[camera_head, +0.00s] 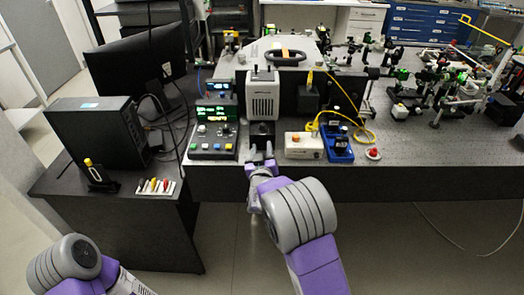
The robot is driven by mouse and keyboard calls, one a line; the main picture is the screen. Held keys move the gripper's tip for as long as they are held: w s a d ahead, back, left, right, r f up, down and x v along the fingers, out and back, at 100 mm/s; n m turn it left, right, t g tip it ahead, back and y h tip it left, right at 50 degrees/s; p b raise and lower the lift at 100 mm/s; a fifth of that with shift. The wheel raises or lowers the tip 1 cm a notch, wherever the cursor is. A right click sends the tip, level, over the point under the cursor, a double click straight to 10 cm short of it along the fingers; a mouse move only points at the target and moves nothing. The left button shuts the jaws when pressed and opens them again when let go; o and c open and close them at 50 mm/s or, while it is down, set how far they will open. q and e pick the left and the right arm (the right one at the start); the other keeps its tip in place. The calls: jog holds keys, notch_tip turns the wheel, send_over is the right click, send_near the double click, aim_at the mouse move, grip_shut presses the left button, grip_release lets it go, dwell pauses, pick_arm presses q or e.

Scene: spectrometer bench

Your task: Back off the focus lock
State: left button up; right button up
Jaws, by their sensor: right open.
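A white-grey spectrometer unit (262,98) stands upright at the front of the bench, with a dark block (262,130) below it. My right gripper (262,157) is open in front of this block, at the bench's front edge. The focus lock cannot be made out clearly; any small part between or behind the fingers is too small to tell. My left arm shows only as a link at the lower left, and its gripper is outside the view.
A control box (213,141) with coloured buttons stands left of my right gripper. A white box (304,146), a blue tray (338,147) and a red button (373,153) stand to the right. A yellow cable (358,118) loops above them. Optics crowd the bench's right side.

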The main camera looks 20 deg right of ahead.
grip_shut()
dwell(0.3)
